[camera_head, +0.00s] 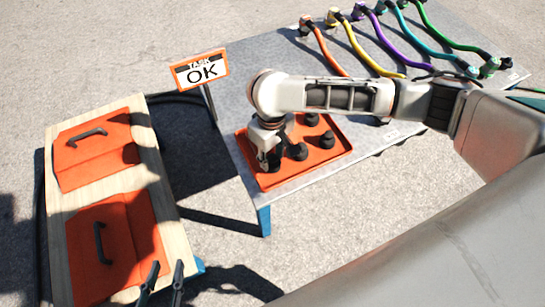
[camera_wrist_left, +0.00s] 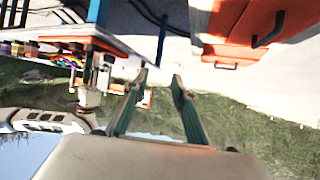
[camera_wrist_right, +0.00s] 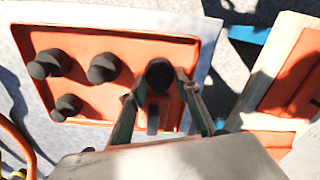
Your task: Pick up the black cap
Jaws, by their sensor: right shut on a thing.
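An orange tray (camera_head: 331,155) on the grey table holds several black caps. My right gripper (camera_head: 267,162) reaches down into its near left part. In the right wrist view, the right gripper (camera_wrist_right: 156,90) has its fingers on both sides of a black cap (camera_wrist_right: 159,72) and is shut on it. The cap is at the tray's edge in that view; I cannot tell whether it still touches the tray floor. Other black caps (camera_wrist_right: 103,68) stand beside it, clear of the fingers. My left gripper (camera_head: 165,265) is open and empty, and it also shows in the left wrist view (camera_wrist_left: 158,76).
Several coloured cables (camera_head: 384,30) lie along the table's far side. A wooden unit with orange panels (camera_head: 95,150) and black handles stands at the left, with a gap of bare ground between.

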